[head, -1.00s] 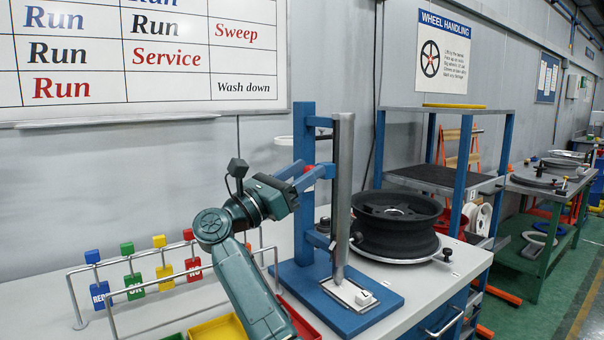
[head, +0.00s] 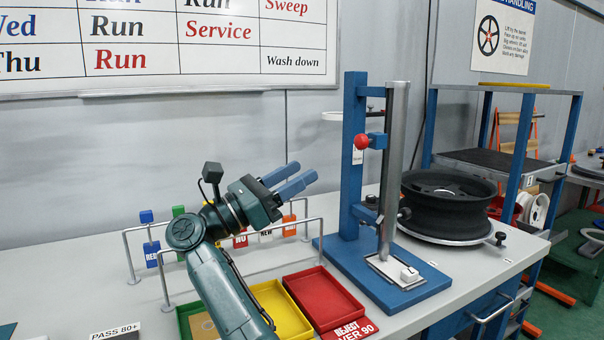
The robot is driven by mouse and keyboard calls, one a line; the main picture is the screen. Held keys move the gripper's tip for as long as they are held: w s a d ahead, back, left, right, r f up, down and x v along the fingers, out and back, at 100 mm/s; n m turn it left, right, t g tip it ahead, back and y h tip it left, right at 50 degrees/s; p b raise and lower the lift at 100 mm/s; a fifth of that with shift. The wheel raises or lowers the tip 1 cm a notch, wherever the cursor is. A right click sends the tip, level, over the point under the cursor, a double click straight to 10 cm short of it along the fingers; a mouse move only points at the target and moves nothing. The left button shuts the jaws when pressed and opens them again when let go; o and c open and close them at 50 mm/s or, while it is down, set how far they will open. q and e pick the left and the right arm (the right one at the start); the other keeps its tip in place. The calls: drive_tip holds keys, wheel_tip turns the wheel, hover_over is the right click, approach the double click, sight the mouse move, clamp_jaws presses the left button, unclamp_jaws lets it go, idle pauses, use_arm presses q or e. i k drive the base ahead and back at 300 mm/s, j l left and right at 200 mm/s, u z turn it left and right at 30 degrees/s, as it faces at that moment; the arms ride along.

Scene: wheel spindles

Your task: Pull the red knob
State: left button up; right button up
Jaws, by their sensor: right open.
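My right gripper (head: 302,180) is to the left of the stand and lower than the knob in the head view. Its two blue fingers point right and slightly up, apart with nothing between them. They do not touch the knob, which is in full view. My left gripper is not in view.
A dark wheel rim (head: 449,205) lies on the bench right of the stand. A metal rail (head: 310,221) with coloured tags is behind my right arm. A shelf (head: 437,125) stands at right.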

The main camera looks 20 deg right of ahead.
sight(373, 141)
drive_tip(key=k, duration=1)
